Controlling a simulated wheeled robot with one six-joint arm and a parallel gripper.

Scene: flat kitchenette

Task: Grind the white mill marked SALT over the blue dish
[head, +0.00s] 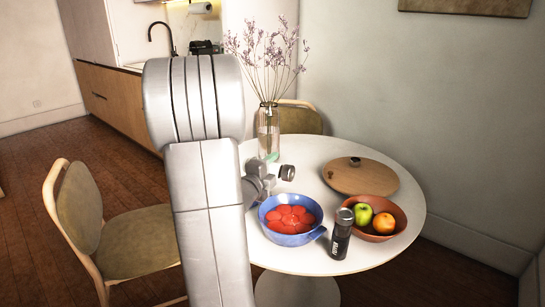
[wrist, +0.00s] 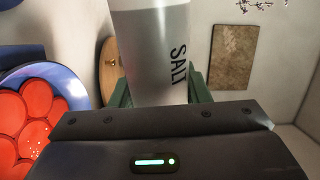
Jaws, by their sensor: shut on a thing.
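The white mill marked SALT (wrist: 150,55) stands large in the wrist view, its black letters running along its side. My gripper (wrist: 160,92) is shut on it, with a green finger on each side. In the head view my gripper (head: 263,177) is partly hidden by my arm, just behind the blue dish, and I cannot make out the white mill clearly there. The blue dish (head: 276,236) holds red tomato slices on the round table. Its blue rim also shows at the left of the wrist view (wrist: 70,85), beside the mill.
A black mill with pale lettering (head: 341,236) stands right of the dish. A round wooden board (head: 360,177) lies at the back right, and a glass vase (head: 267,132) with flowers stands behind my gripper.

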